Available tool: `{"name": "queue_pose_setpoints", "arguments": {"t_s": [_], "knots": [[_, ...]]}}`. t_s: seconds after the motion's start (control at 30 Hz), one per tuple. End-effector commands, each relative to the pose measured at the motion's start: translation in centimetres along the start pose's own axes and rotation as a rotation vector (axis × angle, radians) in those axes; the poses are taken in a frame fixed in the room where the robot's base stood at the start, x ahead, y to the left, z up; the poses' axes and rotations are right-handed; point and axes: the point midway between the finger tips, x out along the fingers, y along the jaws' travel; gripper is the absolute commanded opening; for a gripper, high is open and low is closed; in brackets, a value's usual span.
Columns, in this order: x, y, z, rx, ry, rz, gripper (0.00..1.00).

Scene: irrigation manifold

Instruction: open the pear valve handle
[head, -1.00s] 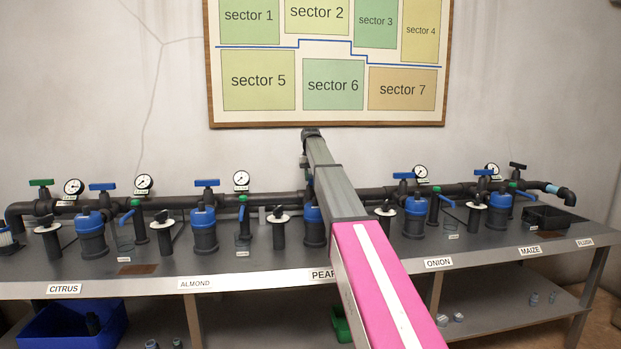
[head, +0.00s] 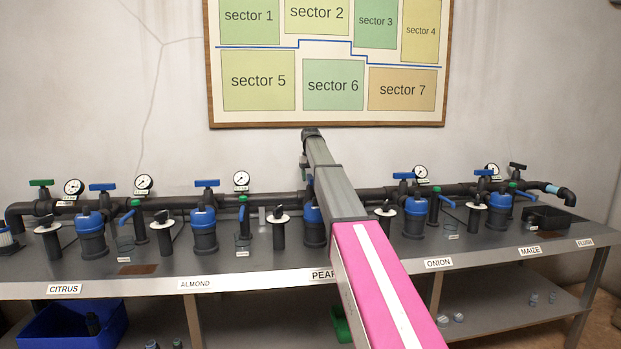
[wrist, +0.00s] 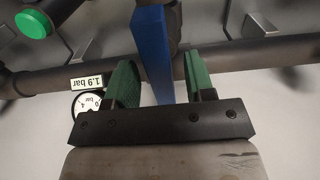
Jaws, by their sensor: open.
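In the wrist view, a blue valve handle (wrist: 153,50) runs as a flat bar between the two green fingers of my gripper (wrist: 159,62). My gripper is open, with a visible gap on each side of the bar. Behind the handle is a dark pipe (wrist: 260,53). In the head view, the pear label (head: 323,275) is on the bench's front edge, partly covered by my arm. My arm hides the gripper and the handle above that label there, so no tag confirms which valve this is.
A gauge (wrist: 88,104) with a 1.9 bar tag sits left of my fingers, and a green knob (wrist: 33,24) is at upper left. Other blue handles, such as almond's (head: 207,183) and onion's (head: 403,176), line the pipe. Blue-topped filters (head: 203,230) crowd the bench.

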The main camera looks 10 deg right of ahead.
Motion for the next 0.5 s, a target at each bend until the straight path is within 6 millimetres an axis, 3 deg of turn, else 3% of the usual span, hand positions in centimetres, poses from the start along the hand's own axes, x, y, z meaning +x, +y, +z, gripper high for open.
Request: {"name": "queue_pose_setpoints", "arguments": {"t_s": [0.27,0.5], "knots": [[-1.8,0.0,-0.1,0.001,0.001,0.000,0.49],[-5.9,0.0,-0.1,0.000,0.001,0.000,0.49]]}}
